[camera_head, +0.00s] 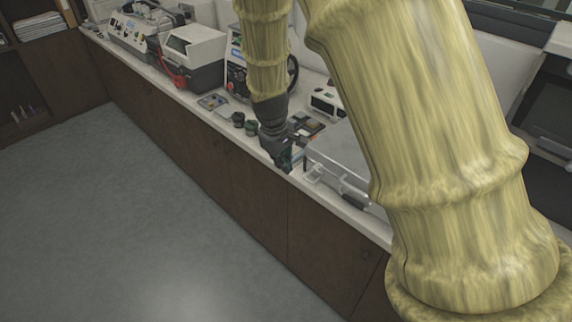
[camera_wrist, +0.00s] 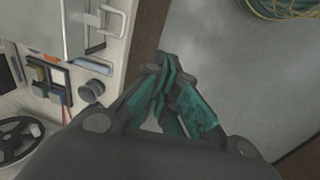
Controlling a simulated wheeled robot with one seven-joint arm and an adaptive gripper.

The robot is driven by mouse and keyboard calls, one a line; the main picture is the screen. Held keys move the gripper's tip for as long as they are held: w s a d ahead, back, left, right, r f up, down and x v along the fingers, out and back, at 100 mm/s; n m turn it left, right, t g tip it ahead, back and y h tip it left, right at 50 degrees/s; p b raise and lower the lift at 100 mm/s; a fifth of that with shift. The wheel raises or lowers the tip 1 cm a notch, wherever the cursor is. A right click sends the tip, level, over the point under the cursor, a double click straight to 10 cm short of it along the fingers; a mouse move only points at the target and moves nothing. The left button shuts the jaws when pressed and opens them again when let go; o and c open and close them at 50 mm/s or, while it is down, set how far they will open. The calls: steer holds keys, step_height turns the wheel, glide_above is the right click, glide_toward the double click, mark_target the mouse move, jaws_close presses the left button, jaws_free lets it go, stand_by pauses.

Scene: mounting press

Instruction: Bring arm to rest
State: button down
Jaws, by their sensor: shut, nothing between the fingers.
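My arm (camera_head: 405,110) fills the right side of the head view, large and yellowish. My gripper (camera_head: 285,160) hangs at the front edge of the counter, left of a silver case. In the wrist view my gripper (camera_wrist: 168,92) shows its dark, teal-padded fingers drawn together with nothing held between them. The fingers show over the floor beside the counter edge in that view. Part of the counter behind my arm is hidden in the head view.
The counter (camera_head: 216,128) carries a silver case (camera_head: 340,160), a machine with a handwheel (camera_head: 292,72), a grey-white machine (camera_head: 193,55) and small dark cylinders (camera_head: 245,123). The floor (camera_head: 130,220) in front is clear. A shelf (camera_head: 40,60) stands at far left.

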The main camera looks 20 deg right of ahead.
stand_by(0.4)
steer(key=s+f+m+b, duration=0.1)
steer(key=s+f, duration=0.2)
steer(key=f, duration=0.4)
steer(key=s+f, duration=0.4)
steer(key=f, duration=0.3)
steer(key=s+a+f+m+y+b, duration=0.1)
steer(key=s+f+m, duration=0.1)
steer(key=s+f, duration=0.8)
steer(key=s+a+f+m+b, duration=0.1)
steer(key=s+a+f, duration=0.1)
steer(key=s+f, duration=0.9)
steer(key=s, duration=0.6)
steer(key=shift+s+f+m+g+y, duration=0.15)
steer(key=shift+s+m+g+y, duration=0.25)
